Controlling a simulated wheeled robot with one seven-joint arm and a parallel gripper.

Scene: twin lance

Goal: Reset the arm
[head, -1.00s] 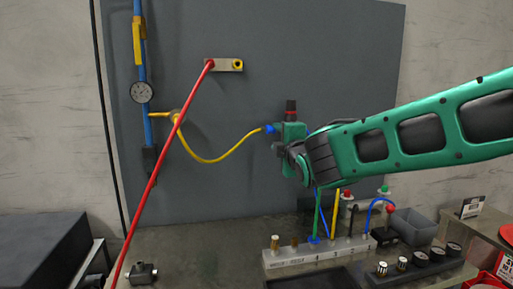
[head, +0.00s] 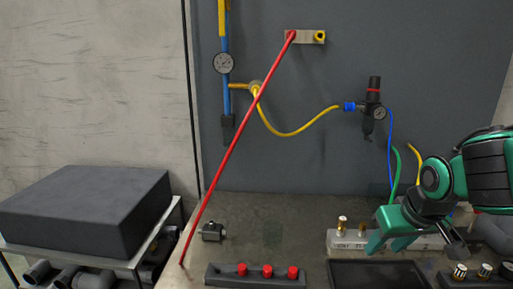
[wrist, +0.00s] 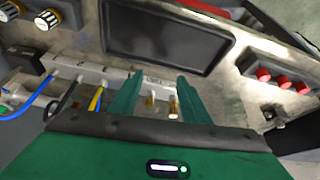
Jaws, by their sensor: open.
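My gripper (head: 387,243) is open and points down at the lower right of the head view. Its green fingers are in front of the left part of the grey manifold block (head: 341,243), and nothing shows held in them. In the wrist view the two fingers of my gripper (wrist: 160,90) stand apart, with brass fittings (wrist: 173,107) of the manifold (wrist: 75,68) seen between them. I cannot tell whether the fingers touch the block. My green arm reaches in from the right edge of the head view.
A yellow hose (head: 290,134) joins the regulator (head: 374,105). A strip with red knobs (head: 255,275) and a dark tray (head: 375,274) lie in front. A black box (head: 85,210) stands at left.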

